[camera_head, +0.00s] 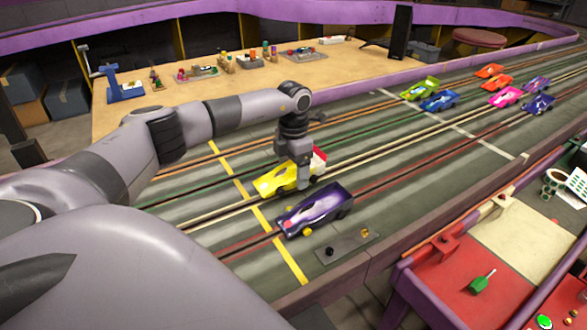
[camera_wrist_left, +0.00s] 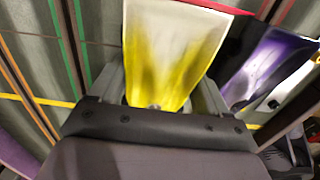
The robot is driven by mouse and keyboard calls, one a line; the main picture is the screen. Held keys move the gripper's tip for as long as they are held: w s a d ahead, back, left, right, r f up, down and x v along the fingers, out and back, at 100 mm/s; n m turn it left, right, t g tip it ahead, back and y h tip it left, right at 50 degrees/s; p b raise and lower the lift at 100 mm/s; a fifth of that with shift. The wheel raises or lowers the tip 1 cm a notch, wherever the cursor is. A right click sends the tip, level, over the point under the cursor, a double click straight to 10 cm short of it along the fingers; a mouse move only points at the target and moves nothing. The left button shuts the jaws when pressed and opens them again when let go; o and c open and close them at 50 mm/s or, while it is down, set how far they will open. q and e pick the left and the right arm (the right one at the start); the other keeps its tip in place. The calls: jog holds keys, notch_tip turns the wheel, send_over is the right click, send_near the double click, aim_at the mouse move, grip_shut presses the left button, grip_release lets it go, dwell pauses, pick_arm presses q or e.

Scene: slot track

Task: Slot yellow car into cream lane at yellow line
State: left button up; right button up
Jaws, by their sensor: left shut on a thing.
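The yellow car (camera_head: 277,179), with a red and white rear, is at the yellow line (camera_head: 236,183) over the cream lane (camera_head: 212,211). My left gripper (camera_head: 303,180) is shut on the yellow car from above. The left wrist view shows the car (camera_wrist_left: 168,55) between the two fingers, its yellow body fading to white. The car's underside is hidden, so I cannot tell whether it sits in the slot. My right gripper is not in view.
A purple car (camera_head: 314,209) stands close beside the yellow car on the near side, by the red lane. Several other cars stand farther along the track, including a green car (camera_head: 419,89). A small dark plate (camera_head: 347,246) lies near the front edge.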

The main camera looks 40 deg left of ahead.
aim_at(294, 166)
pick_arm(q)
jog(key=shift+f+b, duration=0.7)
jog(key=shift+f, duration=0.45)
jog(key=o, duration=1.1)
jog(key=shift+r, duration=3.65)
